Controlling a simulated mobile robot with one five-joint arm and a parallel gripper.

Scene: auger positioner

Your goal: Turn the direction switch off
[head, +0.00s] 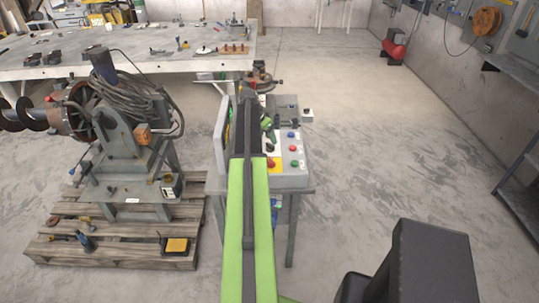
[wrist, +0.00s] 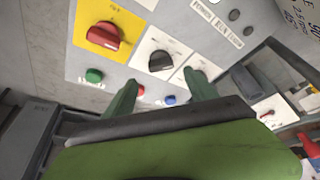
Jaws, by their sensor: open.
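A control panel (wrist: 60,20) fills the top of the wrist view. A black rotary knob (wrist: 160,61) sits on a white plate there. It may be the direction switch, but I cannot read its label. My gripper (wrist: 163,82) is open, its two green fingers spread and pointing at the panel. The black knob shows between and beyond the fingertips, with no contact visible. Another white plate (wrist: 185,75) lies partly behind the right finger. In the head view, my gripper (head: 268,127) is over the grey control box (head: 290,180), and my arm hides part of it.
A red knob on a yellow plate (wrist: 104,36) is left of the black knob. A green button (wrist: 94,75) and a blue button (wrist: 169,100) are below. The auger machine (head: 125,150) stands on a pallet at left.

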